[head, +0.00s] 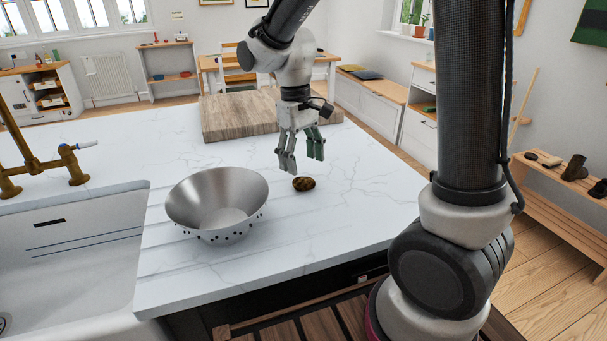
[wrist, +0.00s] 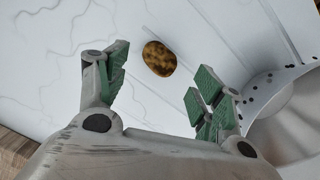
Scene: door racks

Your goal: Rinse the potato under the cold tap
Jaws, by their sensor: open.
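The brown, mottled potato (head: 304,184) lies on the white marbled counter, right of a metal colander. My gripper (head: 301,163) is open and empty, just above and behind the potato. In the wrist view the potato (wrist: 159,58) shows beyond the gap between the green-padded fingers of my gripper (wrist: 158,88), untouched. The brass tap (head: 40,165) stands at the left by the white sink (head: 75,250); one lever has a white handle with a blue end. The spout's end is out of view.
The metal colander (head: 183,205) stands between the sink and the potato, and also shows at the right of the wrist view (wrist: 285,110). A wooden board (head: 225,119) lies behind my gripper. The counter around the potato is clear.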

